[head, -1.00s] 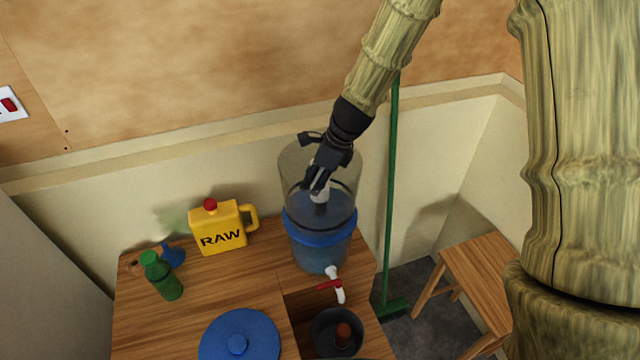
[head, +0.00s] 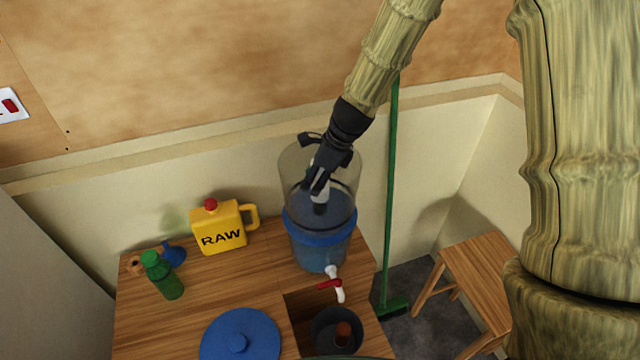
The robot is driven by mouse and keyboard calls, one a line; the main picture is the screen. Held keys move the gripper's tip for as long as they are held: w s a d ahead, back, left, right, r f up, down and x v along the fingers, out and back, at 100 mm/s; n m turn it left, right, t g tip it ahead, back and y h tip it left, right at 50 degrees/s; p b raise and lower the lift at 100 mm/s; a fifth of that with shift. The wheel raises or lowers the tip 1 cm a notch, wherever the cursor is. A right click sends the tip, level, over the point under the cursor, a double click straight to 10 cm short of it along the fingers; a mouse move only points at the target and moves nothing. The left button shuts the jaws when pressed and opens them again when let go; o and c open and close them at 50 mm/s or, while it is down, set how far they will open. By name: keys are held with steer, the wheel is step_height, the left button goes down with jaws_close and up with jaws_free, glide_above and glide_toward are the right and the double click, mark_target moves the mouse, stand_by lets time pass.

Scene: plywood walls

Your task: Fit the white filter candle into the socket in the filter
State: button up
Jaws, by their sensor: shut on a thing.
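The filter (head: 322,248) is a clear cylinder with a blue band round its middle and a white tap with a red lever low at the front. It stands at the back right of the wooden table. My gripper (head: 318,186) reaches down inside the clear upper part. It is shut on the white filter candle (head: 320,198), which hangs below the fingers, roughly upright, with a dark lower end. The candle is above the floor of the upper chamber. The socket is hidden, and I cannot tell whether the candle's lower end touches it.
A yellow RAW jug (head: 222,228), a green bottle (head: 162,275) and a blue funnel (head: 174,254) stand to the left. A blue lid (head: 240,335) lies in front. A dark pot (head: 337,335) sits below the tap. The filter's clear wall surrounds my gripper closely.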

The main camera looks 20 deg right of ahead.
steer(key=shift+f+b, duration=0.75)
steer(key=shift+f, duration=1.05)
stand_by(1.5)
steer(key=o, duration=1.3)
steer(key=shift+c, duration=0.2)
steer(key=v, duration=1.2)
